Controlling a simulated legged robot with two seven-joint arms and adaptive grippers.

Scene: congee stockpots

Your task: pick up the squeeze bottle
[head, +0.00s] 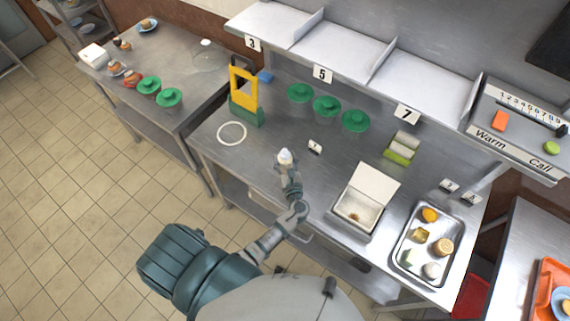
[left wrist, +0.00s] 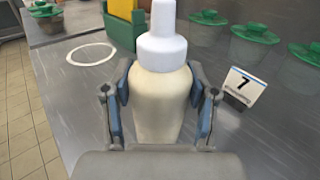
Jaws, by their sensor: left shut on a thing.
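The squeeze bottle (left wrist: 160,95) has a cream body and a white cap with a nozzle. It stands upright between the fingers of my left gripper (left wrist: 160,105) in the left wrist view. The gripper is shut on its body, one finger on each side. In the head view the white top of the bottle (head: 285,156) shows above my left gripper (head: 287,170), over the front part of the steel counter (head: 255,165). The lower part of the bottle is hidden by the gripper, so I cannot tell whether it touches the counter. My right gripper is not in view.
A white ring (head: 232,133) lies left of the bottle. A yellow and green stand (head: 245,100) and several green-lidded pots (head: 327,106) are behind. A small numbered card (head: 315,146) is close on the right. An open white box (head: 366,196) and a food tray (head: 430,242) stand further right.

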